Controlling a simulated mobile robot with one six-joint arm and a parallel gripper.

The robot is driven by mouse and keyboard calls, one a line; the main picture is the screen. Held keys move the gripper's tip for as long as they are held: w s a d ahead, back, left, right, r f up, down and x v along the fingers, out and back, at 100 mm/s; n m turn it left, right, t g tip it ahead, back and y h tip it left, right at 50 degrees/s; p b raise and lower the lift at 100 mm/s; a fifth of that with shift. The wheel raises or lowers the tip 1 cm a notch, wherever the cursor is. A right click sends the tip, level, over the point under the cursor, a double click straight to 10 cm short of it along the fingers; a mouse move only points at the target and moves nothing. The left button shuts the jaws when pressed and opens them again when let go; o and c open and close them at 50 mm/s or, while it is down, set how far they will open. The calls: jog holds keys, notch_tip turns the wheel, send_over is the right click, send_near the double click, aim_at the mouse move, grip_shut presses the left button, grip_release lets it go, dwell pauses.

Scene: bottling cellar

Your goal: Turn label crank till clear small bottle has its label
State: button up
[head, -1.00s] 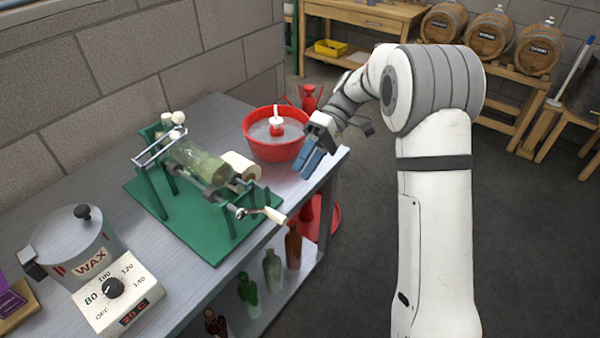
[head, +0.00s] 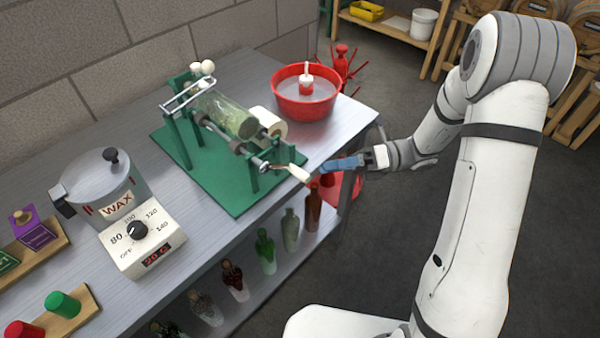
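The green labelling machine (head: 230,199) stands on the grey bench. A clear, greenish small bottle (head: 226,113) lies on its rollers; I cannot make out a label on it. A white label roll (head: 268,121) sits beside the bottle. The crank (head: 276,167) sticks out at the machine's front right, with a pale handle (head: 299,173) pointing to the right and down. My gripper (head: 330,167) has blue fingers and is just right of the handle, pointing left at it. Whether the fingers are apart, or touch the handle, cannot be made out from this side.
A red basin (head: 305,98) with a red and white object in it stands behind the machine. The wax pot (head: 98,180) with its dial box is at the left. Several bottles stand on the shelf below.

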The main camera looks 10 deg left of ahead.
aim_at(300, 171)
jog(key=s+a+m+t, duration=0.1)
jog(key=a+m, duration=0.1)
jog(key=m, duration=0.1)
jog(key=s+a+m+t+y, duration=0.1)
jog(key=a+m, duration=0.1)
jog(key=m, duration=0.1)
jog(key=s+a+m, duration=0.1)
jog(key=a+m, duration=0.2)
jog(key=shift+f+t+y, duration=0.4)
jog(key=shift+c, duration=0.3)
grip_shut()
